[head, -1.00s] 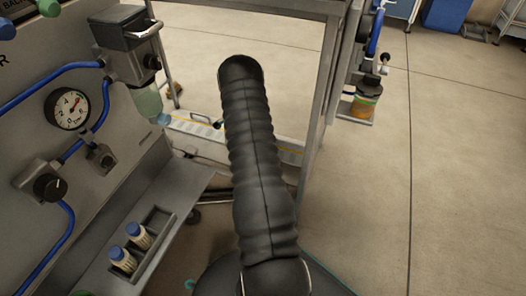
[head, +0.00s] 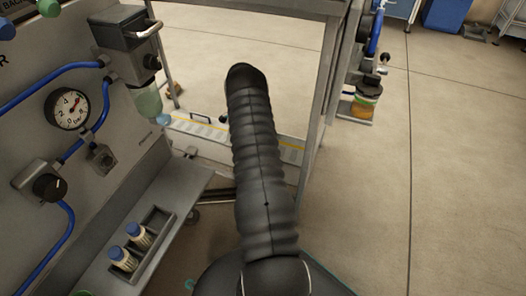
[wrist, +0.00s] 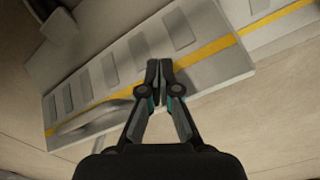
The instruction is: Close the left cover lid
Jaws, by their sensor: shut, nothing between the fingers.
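The left cover lid (wrist: 108,72) is a pale grey panel with a row of slots, a yellow stripe and a bar handle (wrist: 92,122) near its lower left. In the wrist view its edge and stripe are out of line with the neighbouring slotted panel (wrist: 285,28), so it seems tilted; how far it stands open I cannot tell. My gripper (wrist: 158,66) is shut and empty, its fingertips in front of the lid's right half. Contact is unclear. In the head view the lid (head: 185,126) shows left of my arm, which hides most of my gripper.
A grey machine panel with a pressure gauge (head: 70,108), a knob (head: 48,187) and blue hoses stands close on the left. Below is a tray with two bottles (head: 123,258). A metal frame post (head: 322,90) rises right of my arm. Open floor lies further right.

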